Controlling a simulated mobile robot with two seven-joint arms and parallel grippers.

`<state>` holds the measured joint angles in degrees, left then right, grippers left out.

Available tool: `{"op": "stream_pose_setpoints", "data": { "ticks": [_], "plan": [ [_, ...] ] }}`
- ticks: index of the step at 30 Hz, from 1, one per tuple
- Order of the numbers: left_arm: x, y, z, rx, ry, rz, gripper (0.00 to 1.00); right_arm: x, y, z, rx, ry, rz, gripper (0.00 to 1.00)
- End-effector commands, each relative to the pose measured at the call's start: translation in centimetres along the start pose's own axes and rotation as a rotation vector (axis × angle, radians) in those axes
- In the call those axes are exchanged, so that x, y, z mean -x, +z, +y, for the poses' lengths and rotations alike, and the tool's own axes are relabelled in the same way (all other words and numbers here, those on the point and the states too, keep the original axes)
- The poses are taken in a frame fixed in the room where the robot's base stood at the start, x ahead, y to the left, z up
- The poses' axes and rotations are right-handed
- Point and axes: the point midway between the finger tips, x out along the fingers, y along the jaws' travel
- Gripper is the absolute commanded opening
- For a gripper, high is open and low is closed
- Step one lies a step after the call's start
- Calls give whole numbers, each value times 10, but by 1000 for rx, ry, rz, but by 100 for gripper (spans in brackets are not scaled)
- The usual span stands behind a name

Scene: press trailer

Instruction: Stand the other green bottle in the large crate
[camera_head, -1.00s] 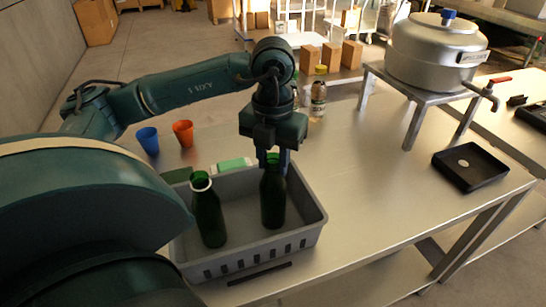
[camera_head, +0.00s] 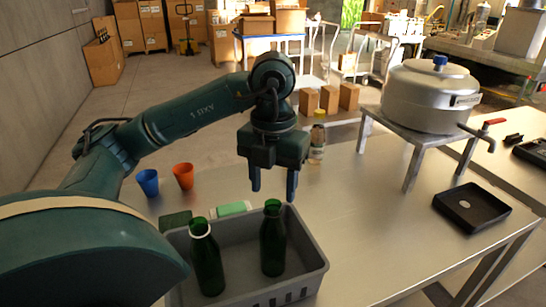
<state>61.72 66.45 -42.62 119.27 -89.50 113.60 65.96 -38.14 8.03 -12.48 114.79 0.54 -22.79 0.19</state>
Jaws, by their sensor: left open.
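Two green bottles stand upright in the large grey crate (camera_head: 312,259) on the metal table. The bottle with a white ring at its neck (camera_head: 207,262) is on the left side of the crate. The other green bottle (camera_head: 272,243) is on the right side, apart from the first. My left gripper (camera_head: 272,190) is open and empty, with its fingers pointing down above the right bottle's mouth. The fingers look clear of the bottle. The crate's near left part is hidden by my arm. My right gripper is not in view.
A blue cup (camera_head: 148,182) and an orange cup (camera_head: 183,176) stand behind the crate. A green-and-white item (camera_head: 234,208) lies by its back edge. A jar (camera_head: 317,143) stands behind my gripper. A silver pot (camera_head: 430,95) on a stand and a black tray (camera_head: 471,207) are right.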

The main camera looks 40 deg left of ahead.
Motion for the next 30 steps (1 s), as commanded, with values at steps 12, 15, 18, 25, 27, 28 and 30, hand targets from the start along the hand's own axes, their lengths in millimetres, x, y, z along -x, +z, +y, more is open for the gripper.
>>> {"op": "stream_pose_setpoints", "data": {
  "ticks": [12,15,18,25,27,28,30],
  "plan": [
    [65,0,0,0,0,-1,52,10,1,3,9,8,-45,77],
    [67,0,0,0,0,0,52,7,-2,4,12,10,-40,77],
    [67,0,0,0,1,1,52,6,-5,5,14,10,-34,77],
    [66,0,0,0,0,1,52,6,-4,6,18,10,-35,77],
    [66,0,0,0,0,1,52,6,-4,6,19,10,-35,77],
    [66,0,0,0,0,1,52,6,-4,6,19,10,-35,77],
    [66,0,0,0,0,1,52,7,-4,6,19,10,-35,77]
  ]
}}
